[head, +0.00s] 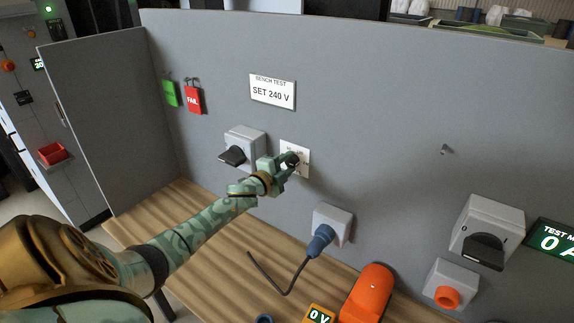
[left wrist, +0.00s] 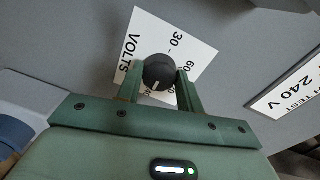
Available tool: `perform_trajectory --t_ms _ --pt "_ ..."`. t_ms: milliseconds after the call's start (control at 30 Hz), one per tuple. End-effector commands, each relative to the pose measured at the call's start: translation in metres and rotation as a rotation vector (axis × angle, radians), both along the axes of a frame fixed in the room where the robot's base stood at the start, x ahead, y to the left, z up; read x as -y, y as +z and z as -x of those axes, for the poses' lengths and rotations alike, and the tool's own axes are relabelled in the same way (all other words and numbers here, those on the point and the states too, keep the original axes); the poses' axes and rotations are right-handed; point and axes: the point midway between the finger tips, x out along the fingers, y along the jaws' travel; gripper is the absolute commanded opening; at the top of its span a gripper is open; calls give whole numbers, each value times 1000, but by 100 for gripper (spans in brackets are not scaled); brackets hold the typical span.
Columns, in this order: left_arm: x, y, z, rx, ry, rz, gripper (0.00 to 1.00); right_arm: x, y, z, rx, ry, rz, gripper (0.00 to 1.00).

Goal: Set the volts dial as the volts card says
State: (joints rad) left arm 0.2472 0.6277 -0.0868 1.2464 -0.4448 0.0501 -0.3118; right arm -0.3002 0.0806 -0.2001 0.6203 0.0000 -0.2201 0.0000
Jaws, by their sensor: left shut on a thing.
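The volts card (head: 272,91) on the grey panel reads "BENCH TEST SET 240 V"; its edge also shows in the left wrist view (left wrist: 291,88). The volts dial is a round black knob (left wrist: 158,70) on a white scale plate (left wrist: 147,35), marked "VOLTS", "30" and "60"; lower figures are partly hidden. A white mark on the knob points toward the bottom of the wrist picture; its exact setting is hard to read. My left gripper (head: 289,163) is shut on the knob, one finger each side (left wrist: 158,88). In the head view it hides most of the plate (head: 303,150). My right gripper is not in view.
A black-handled grey switch (head: 244,144) is left of the dial. A blue plug (head: 321,240) sits in a socket below right. An orange tool (head: 367,291) and a "0 V" display (head: 319,315) are on the wooden bench. Another switch (head: 488,222) is at right.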

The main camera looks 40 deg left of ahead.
Motion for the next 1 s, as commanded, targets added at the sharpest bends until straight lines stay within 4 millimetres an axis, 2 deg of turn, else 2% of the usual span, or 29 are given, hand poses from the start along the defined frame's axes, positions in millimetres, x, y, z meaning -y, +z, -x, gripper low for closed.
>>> perform_trajectory --t_ms 100,133,200,467,633,767,1000 --pt "0 -1 0 -2 0 -3 14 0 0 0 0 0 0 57" --pt "0 -1 0 -2 0 -3 45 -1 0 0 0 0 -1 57" --pt "0 -1 0 -1 1 -3 58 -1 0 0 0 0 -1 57" --pt "0 0 1 -1 0 -1 58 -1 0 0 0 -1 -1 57" --pt "1 -1 14 -2 1 -1 58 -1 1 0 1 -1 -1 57" --pt "4 0 41 -4 -2 -1 58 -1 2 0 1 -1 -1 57" --pt "9 2 105 -5 -1 -1 58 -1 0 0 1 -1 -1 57"
